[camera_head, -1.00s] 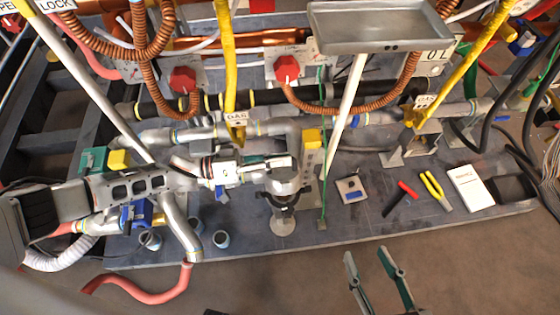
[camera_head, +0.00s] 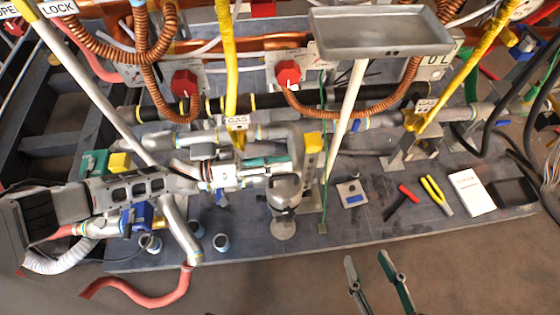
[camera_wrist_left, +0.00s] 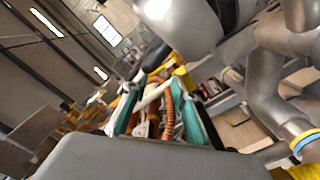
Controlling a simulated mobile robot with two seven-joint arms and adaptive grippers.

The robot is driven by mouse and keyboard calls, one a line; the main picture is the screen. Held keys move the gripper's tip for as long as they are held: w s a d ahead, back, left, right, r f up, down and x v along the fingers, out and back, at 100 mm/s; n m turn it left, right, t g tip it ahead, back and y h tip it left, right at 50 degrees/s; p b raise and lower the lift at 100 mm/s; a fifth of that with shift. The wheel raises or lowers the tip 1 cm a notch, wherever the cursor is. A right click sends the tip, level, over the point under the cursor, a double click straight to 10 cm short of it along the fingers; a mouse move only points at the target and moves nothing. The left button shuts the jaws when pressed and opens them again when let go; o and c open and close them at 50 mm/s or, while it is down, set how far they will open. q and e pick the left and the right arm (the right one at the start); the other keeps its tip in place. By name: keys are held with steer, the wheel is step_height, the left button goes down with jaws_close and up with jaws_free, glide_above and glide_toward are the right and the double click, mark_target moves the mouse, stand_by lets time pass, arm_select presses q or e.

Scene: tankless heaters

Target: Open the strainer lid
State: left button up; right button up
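The strainer (camera_head: 284,191) appears to be the grey upright fitting below the pipe, at the front middle of the bench in the head view. I cannot clearly make out its lid or whether it is open. My left gripper (camera_head: 270,164) reaches in from the left, with teal on its fingers, just above and behind the strainer; I cannot tell if it touches. In the left wrist view its two teal fingers (camera_wrist_left: 163,118) stand apart with nothing seen between them. A large grey rounded part shows above them. My right gripper (camera_head: 372,272) is open and empty in front of the bench.
Grey pipes (camera_head: 190,136) run behind the left gripper. A yellow gas pipe (camera_head: 230,70) and a grey tray (camera_head: 380,28) stand above. A red-handled tool (camera_head: 402,201), yellow pliers (camera_head: 437,194) and a white booklet (camera_head: 471,191) lie on the right of the bench (camera_head: 345,222).

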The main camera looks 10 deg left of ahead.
arm_select(q)
steer(key=v, duration=1.2)
steer(key=shift+d+r, duration=0.1)
steer(key=shift+r, duration=0.05)
